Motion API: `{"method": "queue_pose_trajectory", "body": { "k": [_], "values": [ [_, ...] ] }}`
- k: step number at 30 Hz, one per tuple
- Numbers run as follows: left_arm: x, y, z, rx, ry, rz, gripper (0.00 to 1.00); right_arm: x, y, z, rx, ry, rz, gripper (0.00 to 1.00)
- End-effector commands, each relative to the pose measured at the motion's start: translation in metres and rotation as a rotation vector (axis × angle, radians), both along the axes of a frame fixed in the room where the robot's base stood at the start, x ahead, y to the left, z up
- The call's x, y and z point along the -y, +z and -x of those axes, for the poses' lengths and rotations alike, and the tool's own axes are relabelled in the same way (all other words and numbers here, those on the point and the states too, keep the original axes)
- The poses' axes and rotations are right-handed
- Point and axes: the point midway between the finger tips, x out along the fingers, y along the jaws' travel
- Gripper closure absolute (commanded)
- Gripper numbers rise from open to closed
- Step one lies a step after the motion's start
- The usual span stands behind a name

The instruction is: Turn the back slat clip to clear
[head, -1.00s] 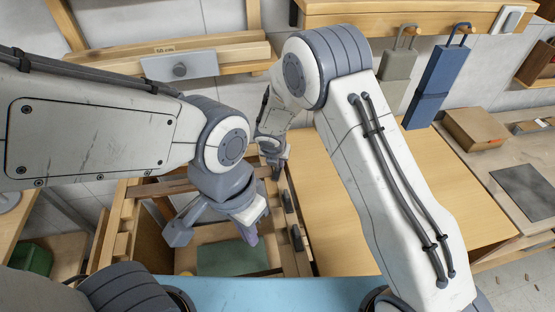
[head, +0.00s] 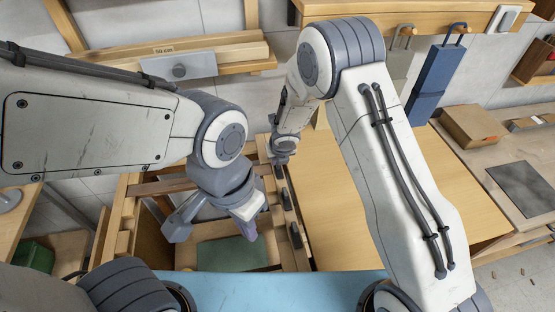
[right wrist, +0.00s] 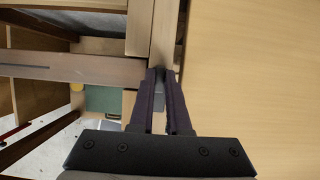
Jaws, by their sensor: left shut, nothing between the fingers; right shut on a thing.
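My right gripper (right wrist: 159,102) is shut on a small dark grey piece (right wrist: 158,84), which looks like the back slat clip, at the wooden side rail. The purple fingers hide most of it, so I cannot tell its exact angle. In the head view my right gripper (head: 284,153) is at the back of the rail, its tips partly hidden. Dark clips sit along the rail in front of it: one near it (head: 279,171), a middle one (head: 287,200) and a front one (head: 295,235). My left gripper (head: 248,228) is shut and empty, over the frame opening left of the rail.
A wooden slat (right wrist: 75,66) meets the rail from the left. A pale wooden tabletop (head: 330,220) lies clear to the right. A green panel (head: 230,255) lies low inside the frame. A cardboard box (head: 472,127) stands at the right.

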Motion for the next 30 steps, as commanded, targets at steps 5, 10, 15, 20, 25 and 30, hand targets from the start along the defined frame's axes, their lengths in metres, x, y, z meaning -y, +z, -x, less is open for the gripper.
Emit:
{"method": "queue_pose_trajectory", "body": {
  "k": [5, 10, 15, 20, 25, 30],
  "values": [
    [0.000, 0.000, 0.000, 0.000, 0.000, 0.000, 1.00, -0.002, 0.002, -0.002, 0.004, 0.005, -0.003, 1.00],
    [0.000, 0.000, 0.000, 0.000, 0.000, 0.000, 1.00, -0.002, 0.002, -0.001, 0.005, 0.004, -0.003, 0.55],
    [0.000, 0.000, 0.000, 0.000, 0.000, 0.000, 1.00, -0.001, 0.001, -0.001, 0.003, 0.003, -0.002, 0.55],
    [0.000, 0.001, 0.000, 0.000, 0.000, 0.000, 1.00, -0.001, 0.002, 0.000, 0.002, 0.001, -0.001, 0.55],
    [0.000, 0.009, 0.000, 0.000, 0.000, 0.000, 1.00, 0.001, 0.021, 0.006, 0.004, 0.001, -0.001, 0.55],
    [0.000, 0.025, 0.000, 0.000, 0.001, 0.000, 1.00, 0.003, 0.055, 0.019, 0.004, 0.002, -0.002, 0.55]
  ]
}}
